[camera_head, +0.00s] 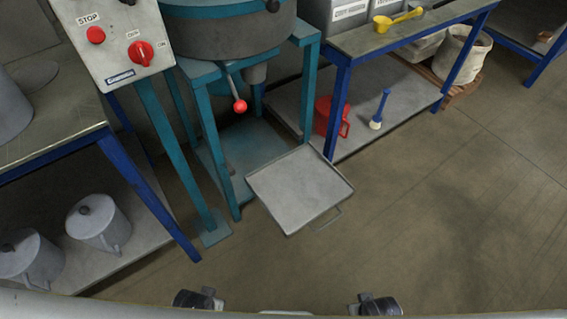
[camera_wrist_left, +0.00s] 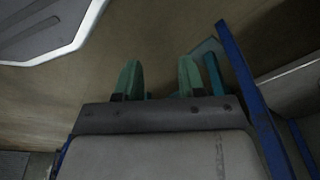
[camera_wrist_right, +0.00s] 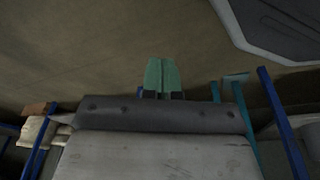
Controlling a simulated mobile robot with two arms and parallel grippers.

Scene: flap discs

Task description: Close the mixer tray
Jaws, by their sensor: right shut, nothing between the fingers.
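The mixer tray (camera_head: 299,188) is a flat grey metal tray with a low rim. It sticks out from the teal mixer stand (camera_head: 222,160), below the grey mixer bowl (camera_head: 228,36). A thin wire handle (camera_head: 327,217) is on its front edge. In the left wrist view my left gripper (camera_wrist_left: 157,80) has its green fingers apart, with nothing between them. In the right wrist view my right gripper (camera_wrist_right: 162,75) has its fingers together and empty. Neither gripper's fingers show in the head view, and neither wrist view shows the tray.
A control box (camera_head: 115,40) with red controls stands left of the mixer. A red-knobbed lever (camera_head: 239,105) hangs above the tray. A blue-legged shelf with a red jug (camera_head: 322,117) stands right; a left lower shelf holds lidded pots (camera_head: 98,222). The floor (camera_head: 440,220) in front is clear.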

